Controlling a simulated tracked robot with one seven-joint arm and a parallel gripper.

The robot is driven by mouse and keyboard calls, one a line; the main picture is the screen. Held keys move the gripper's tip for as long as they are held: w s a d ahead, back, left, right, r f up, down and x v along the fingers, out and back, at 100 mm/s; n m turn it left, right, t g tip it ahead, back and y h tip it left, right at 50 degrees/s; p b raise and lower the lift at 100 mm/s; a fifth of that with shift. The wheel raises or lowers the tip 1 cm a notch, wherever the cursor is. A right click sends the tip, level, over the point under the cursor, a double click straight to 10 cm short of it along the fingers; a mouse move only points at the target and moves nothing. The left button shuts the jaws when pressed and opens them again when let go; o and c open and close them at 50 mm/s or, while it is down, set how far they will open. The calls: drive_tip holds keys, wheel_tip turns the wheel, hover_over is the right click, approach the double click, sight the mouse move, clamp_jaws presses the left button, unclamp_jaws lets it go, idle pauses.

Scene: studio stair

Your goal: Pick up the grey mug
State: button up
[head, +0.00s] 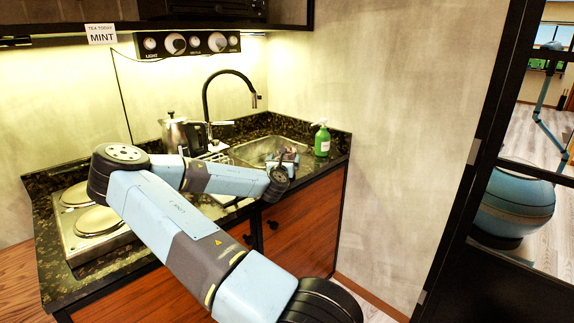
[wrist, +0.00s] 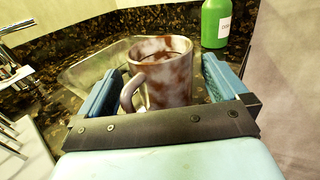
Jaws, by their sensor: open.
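The grey mug (wrist: 165,82) shows in the wrist view, upright, with reddish-brown patches on its side and its handle towards the lower left. My gripper (wrist: 162,70) is open, with one blue finger left of the mug and the other right of it. A narrow gap shows on the right; the left finger lies close to the handle side, and I cannot tell whether it touches. In the head view my gripper (head: 286,158) is over the sink area, and I cannot make out the mug there.
The sink (head: 250,150) is set in a dark speckled counter (head: 45,215). A green spray bottle (head: 322,140) stands right of it, also in the wrist view (wrist: 215,22). A black tap (head: 207,95), a kettle (head: 173,132) and a hob (head: 75,235) are left. A wall rises at right.

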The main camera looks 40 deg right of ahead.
drive_tip(key=shift+x, duration=1.5)
drive_tip(key=c, duration=1)
drive_tip(key=shift+c, duration=0.5)
drive_tip(key=shift+r, duration=0.15)
